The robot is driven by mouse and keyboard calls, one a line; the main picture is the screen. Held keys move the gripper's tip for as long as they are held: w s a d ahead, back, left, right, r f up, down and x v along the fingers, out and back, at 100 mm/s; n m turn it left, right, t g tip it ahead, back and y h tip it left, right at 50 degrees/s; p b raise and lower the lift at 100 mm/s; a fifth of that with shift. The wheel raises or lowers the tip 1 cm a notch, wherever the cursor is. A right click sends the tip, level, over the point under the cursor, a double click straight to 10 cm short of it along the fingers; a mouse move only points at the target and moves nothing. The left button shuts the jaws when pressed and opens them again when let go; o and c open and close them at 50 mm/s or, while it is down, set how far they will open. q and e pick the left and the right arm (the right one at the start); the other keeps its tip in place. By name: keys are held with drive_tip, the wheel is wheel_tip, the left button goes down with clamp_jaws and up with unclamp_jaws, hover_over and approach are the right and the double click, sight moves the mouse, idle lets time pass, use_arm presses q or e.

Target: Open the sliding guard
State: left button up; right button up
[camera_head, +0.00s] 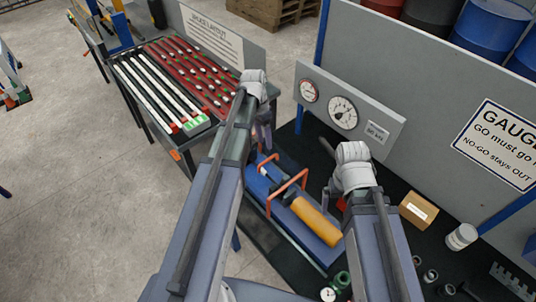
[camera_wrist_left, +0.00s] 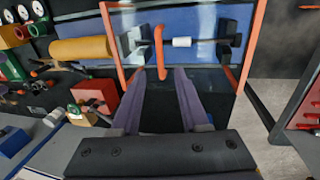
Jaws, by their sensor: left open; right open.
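The sliding guard is a clear panel with an orange-red frame (camera_head: 289,189) over a blue machine (camera_head: 318,226). In the left wrist view the clear guard panel (camera_wrist_left: 205,75) fills the upper middle, with an upright orange handle (camera_wrist_left: 159,45) on it. My left gripper (camera_head: 264,140) is open at the guard's far left end. In the left wrist view its two fingers (camera_wrist_left: 166,74) point at the handle, whose lower end lies near and between the tips; I cannot tell if they touch. My right gripper (camera_head: 330,203) is open beside the machine's right side, partly hidden by its wrist.
A yellow-orange cylinder (camera_head: 316,219) lies on the machine. A gauge panel (camera_head: 345,110) stands behind. A cardboard box (camera_head: 418,210) and white roll (camera_head: 461,237) sit at right. A rack of bars (camera_head: 180,85) stands at left, with open floor before it.

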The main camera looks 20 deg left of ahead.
sight(268, 159)
use_arm(q)
drive_tip(key=f+b, duration=0.2)
drive_tip(key=d+f+b, duration=0.1)
drive_tip(key=f+b, duration=0.3)
drive_tip(key=f, duration=0.1)
drive_tip(key=shift+s+d, duration=0.15)
drive_tip(key=shift+s, duration=0.15)
use_arm(e)
wheel_tip(268, 159, down, 7)
drive_tip(key=shift+f, duration=0.1)
use_arm(q)
clamp_jaws()
idle(0.8)
